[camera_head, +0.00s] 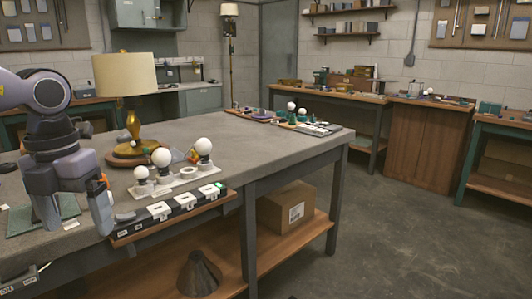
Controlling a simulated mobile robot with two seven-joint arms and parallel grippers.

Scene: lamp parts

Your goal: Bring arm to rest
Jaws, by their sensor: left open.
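My left arm (52,130) comes in from the left. My left gripper (76,222) points down, open and empty, over the front left of the grey workbench (270,135). One finger is in front of a grey-green mat (30,216); I cannot tell if it touches. The other finger is by the left end of a switch strip (172,210). A table lamp with a cream shade (125,74) and a brass body (133,125) stands upright behind the gripper on a round wooden base (130,156). My right gripper does not show.
White round bulbs (161,157) stand on a pale holder (172,184) just right of the gripper. Small parts (290,118) lie at the bench's far end. A cardboard box (286,207) sits on the lower shelf. The bench's middle is clear.

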